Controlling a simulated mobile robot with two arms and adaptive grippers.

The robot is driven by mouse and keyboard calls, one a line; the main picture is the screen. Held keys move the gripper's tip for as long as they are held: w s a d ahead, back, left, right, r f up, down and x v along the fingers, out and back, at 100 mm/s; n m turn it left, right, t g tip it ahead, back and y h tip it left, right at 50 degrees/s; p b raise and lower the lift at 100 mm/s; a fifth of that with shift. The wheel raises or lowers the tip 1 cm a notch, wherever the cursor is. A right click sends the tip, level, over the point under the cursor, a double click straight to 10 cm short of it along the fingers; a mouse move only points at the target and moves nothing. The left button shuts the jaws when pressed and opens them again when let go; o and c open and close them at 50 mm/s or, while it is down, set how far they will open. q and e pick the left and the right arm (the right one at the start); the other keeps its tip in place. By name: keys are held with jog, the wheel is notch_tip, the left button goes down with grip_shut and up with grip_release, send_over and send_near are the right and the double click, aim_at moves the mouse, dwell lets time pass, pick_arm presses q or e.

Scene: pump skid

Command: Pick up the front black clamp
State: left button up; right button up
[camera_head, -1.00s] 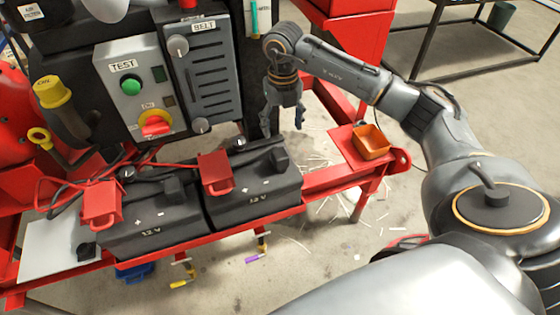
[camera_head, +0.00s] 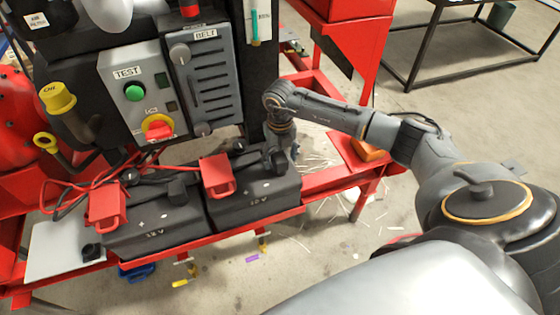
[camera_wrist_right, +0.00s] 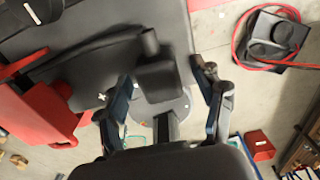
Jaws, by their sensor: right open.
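A black clamp (camera_head: 277,161) sits on the right end of the right-hand 12 V battery (camera_head: 250,199). In the right wrist view the black clamp (camera_wrist_right: 159,80) shows between my two fingers, with a short post sticking up from it. My right gripper (camera_head: 284,148) is open, close at the clamp in the head view. In the wrist view its fingers (camera_wrist_right: 165,103) stand on either side of the clamp, with visible gaps; I cannot tell whether they touch it. Another black clamp (camera_head: 177,190) is on the left-hand battery (camera_head: 155,230). My left gripper is not in view.
Red clamps (camera_head: 217,176) (camera_head: 105,206) with red cables sit on both batteries. The panel with the green TEST button (camera_head: 134,92) and the louvred BELT box (camera_head: 213,85) rise behind. An orange tray (camera_head: 369,150) is partly behind my right arm. Red frame rails edge the batteries.

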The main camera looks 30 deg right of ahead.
grip_shut()
jog(key=shift+r, duration=0.15)
jog(key=shift+w+r+b, duration=0.1)
jog(key=shift+r+b, duration=0.3)
jog(key=shift+r, duration=0.15)
jog(key=s+a+r+b, duration=0.3)
jog(key=s+a+r, duration=0.1)
jog(key=s+r, duration=0.7)
jog(key=shift+s+r+b, duration=0.3)
jog(key=shift+s+r, duration=0.05)
jog(key=shift+s, duration=0.9)
jog(key=shift+a, duration=0.15)
